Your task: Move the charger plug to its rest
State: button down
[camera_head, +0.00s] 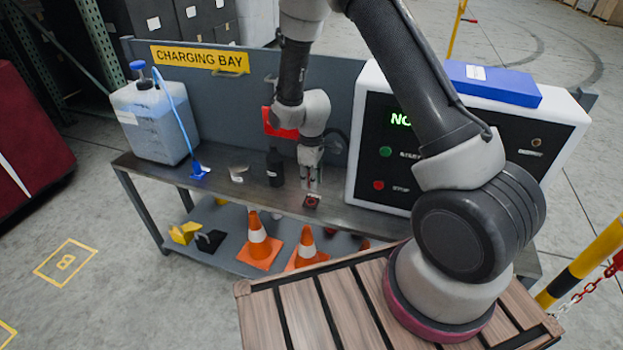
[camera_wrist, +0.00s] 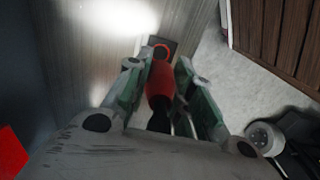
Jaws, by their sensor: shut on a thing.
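My gripper (camera_head: 312,184) points down over the front part of the grey bench in the head view. In the wrist view its two green-grey fingers (camera_wrist: 158,68) are shut on the red charger plug (camera_wrist: 160,84), with dark parts behind it toward the palm. The plug is hardly discernible between the fingers in the head view. A small black square block with a red ring (camera_head: 311,202), which looks like the rest, lies on the bench just below the gripper. It also shows beyond the plug tip in the wrist view (camera_wrist: 165,46). I cannot tell whether plug and block touch.
A black bottle (camera_head: 274,168), a small grey cup (camera_head: 238,174) and a blue nozzle (camera_head: 199,172) stand left on the bench (camera_head: 334,205). A jug (camera_head: 152,122) stands at the far left. A charger cabinet (camera_head: 372,150) closes the right side. Orange cones (camera_head: 259,246) sit below.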

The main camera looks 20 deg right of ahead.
aim_at(311, 202)
jog(key=shift+f, duration=2.85)
jog(key=shift+f, duration=0.55)
jog(key=c, duration=1.2)
grip_release()
jog(key=shift+o, duration=0.2)
notch_tip(311, 202, up, 12)
jog(key=shift+f, duration=0.1)
